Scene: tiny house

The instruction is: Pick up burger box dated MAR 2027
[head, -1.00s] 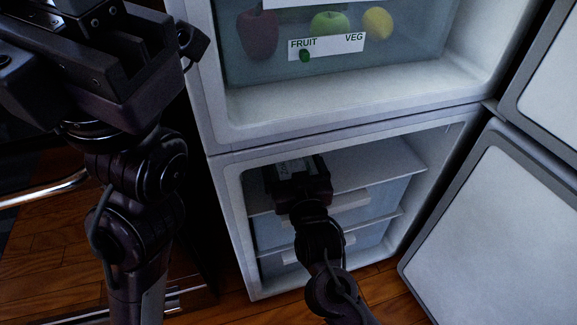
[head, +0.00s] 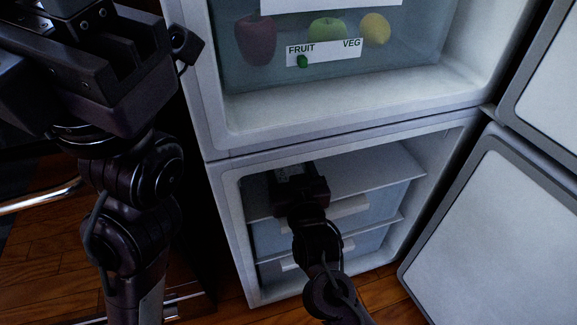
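No burger box or date can be made out clearly. My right gripper (head: 298,187) reaches into the upper part of the open lower fridge compartment (head: 385,172), above the shelf. A small pale patch shows at its far end; I cannot tell whether it is a label or part of the gripper. The gripper's body hides its fingers, so its opening and any held thing cannot be judged. My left gripper (head: 90,15) is at the top left, outside the fridge, partly cut off by the frame. Its fingertips cannot be made out clearly.
A clear drawer labelled FRUIT and VEG (head: 325,50) holds a red apple (head: 256,38), a green apple (head: 327,30) and a lemon (head: 375,28). Pale drawers (head: 375,212) sit below the shelf. The lower door (head: 500,235) stands open at right. A dark cabinet is at left.

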